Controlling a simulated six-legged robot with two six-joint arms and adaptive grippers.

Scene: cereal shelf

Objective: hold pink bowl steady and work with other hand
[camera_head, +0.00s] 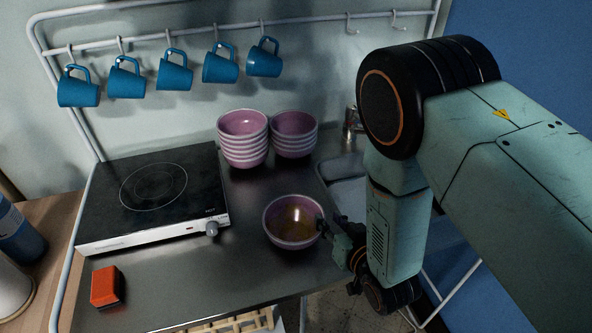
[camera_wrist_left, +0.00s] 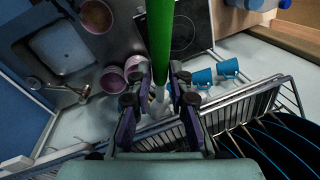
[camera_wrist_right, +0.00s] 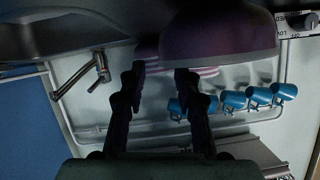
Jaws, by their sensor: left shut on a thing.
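The pink bowl (camera_head: 292,222) stands upright on the metal counter, with something yellowish-brown inside. It also shows at the top of the left wrist view (camera_wrist_left: 97,16) and looms large in the right wrist view (camera_wrist_right: 220,45). My right gripper (camera_head: 326,228) is at the bowl's right rim. Its fingers (camera_wrist_right: 160,78) are apart in the right wrist view; whether the bowl wall lies between them is unclear. My left gripper (camera_wrist_left: 157,100) is outside the head view. It is shut on a long green object (camera_wrist_left: 160,40), whose far end is cut off by the frame.
Two stacks of pink bowls (camera_head: 243,150) (camera_head: 294,145) stand behind. A black hotplate (camera_head: 150,190) is left, with an orange-red block (camera_head: 105,287) in front. Blue mugs (camera_head: 173,72) hang from a rail. A sink (camera_head: 345,180) is right. The counter before the bowl is clear.

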